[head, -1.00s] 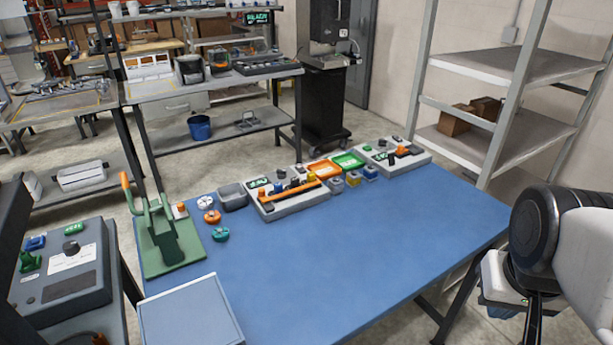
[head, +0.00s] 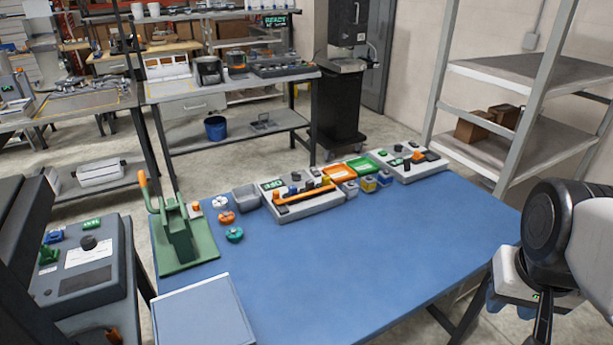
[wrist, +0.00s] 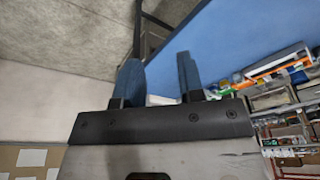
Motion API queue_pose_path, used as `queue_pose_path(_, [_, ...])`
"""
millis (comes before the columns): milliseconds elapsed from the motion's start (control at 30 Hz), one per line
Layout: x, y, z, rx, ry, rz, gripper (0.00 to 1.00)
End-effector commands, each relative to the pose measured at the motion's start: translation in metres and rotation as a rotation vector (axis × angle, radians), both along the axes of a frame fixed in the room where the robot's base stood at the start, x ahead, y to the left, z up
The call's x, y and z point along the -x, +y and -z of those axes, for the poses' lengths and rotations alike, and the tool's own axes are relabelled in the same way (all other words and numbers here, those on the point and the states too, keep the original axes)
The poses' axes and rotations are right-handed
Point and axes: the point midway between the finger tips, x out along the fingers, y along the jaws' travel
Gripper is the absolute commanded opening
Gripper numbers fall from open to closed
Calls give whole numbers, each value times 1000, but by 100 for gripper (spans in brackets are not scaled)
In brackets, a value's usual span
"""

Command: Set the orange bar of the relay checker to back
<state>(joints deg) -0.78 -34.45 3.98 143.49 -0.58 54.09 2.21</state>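The device that looks like the relay checker (head: 318,205) is a light grey box at the far side of the blue table. It has a green display, several small knobs and a long orange bar (head: 304,195). The bar lies lengthwise along its front part, with a raised orange piece at its left end. I cannot read the bar's setting from here. My gripper (wrist: 160,75) is open and empty, with two blue fingers apart. In the head view it hangs at the lower right, far from the device, and is partly hidden by my arm.
A green lever press (head: 178,235) stands at the table's left. A grey bin (head: 246,198), an orange tray (head: 338,173), a green tray (head: 362,165) and another grey device (head: 410,164) flank the checker. The table's (head: 360,250) middle and right are clear. Metal shelving (head: 500,70) stands behind right.

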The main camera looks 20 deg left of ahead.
Motion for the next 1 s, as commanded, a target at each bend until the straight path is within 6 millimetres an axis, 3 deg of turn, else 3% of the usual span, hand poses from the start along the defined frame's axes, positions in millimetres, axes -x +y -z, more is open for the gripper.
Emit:
queue_pose_path(467, [-94, 48, -26, -20, 44, -10, 36])
queue_pose_path(1000, [-204, 138, -32, -33, 96, -16, 36])
